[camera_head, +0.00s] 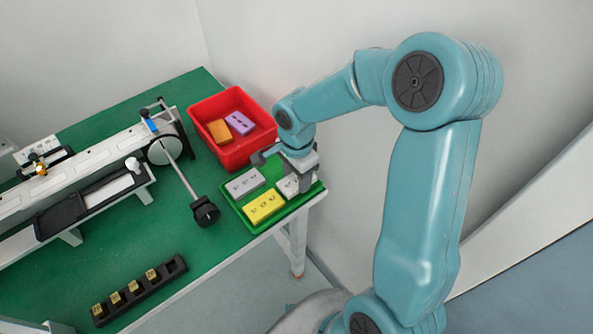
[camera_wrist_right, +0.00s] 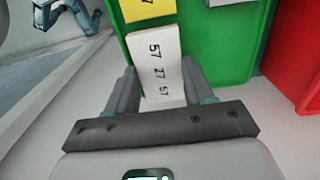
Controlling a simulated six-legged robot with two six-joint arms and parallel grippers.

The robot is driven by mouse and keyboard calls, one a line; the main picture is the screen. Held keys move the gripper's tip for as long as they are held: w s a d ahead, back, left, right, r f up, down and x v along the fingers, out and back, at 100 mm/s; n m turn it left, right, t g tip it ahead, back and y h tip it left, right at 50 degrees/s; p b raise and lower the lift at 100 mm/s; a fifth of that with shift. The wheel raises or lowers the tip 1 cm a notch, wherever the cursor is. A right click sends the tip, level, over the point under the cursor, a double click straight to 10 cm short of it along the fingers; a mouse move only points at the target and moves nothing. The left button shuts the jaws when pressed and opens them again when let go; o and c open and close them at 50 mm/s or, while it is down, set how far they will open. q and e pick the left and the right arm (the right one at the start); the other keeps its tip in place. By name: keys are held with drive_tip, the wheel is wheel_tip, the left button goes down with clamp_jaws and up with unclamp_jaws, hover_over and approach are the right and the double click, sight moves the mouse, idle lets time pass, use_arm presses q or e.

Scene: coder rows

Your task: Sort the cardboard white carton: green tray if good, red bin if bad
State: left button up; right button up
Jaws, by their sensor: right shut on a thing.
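The white carton (camera_head: 287,186) is at the right end of the green tray (camera_head: 268,229), partly hidden by my right gripper (camera_head: 303,180). In the right wrist view the carton (camera_wrist_right: 156,60) shows printed numbers on its top face. It sits between the two fingers of my right gripper (camera_wrist_right: 158,88), which is shut on it. I cannot tell whether the carton touches the tray floor. The red bin (camera_head: 221,158) stands behind the tray, and its wall shows in the right wrist view (camera_wrist_right: 295,55).
The tray also holds a grey carton (camera_head: 245,183) and a yellow one (camera_head: 265,206). An orange block (camera_head: 219,131) and a purple block (camera_head: 240,123) lie in the bin. A conveyor-like machine (camera_head: 90,165) and a black rack (camera_head: 140,290) stand on the green table.

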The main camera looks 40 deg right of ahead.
idle(0.3)
drive_tip(key=shift+b, duration=0.75)
idle(1.1)
drive_tip(key=shift+f+b, duration=0.6)
drive_tip(key=shift+b, duration=0.05)
idle(0.5)
drive_tip(key=o, duration=0.8)
drive_tip(key=shift+o, duration=0.2)
drive_tip(key=shift+r, duration=0.15)
wheel_tip(320, 180, up, 16)
drive_tip(key=p, duration=0.2)
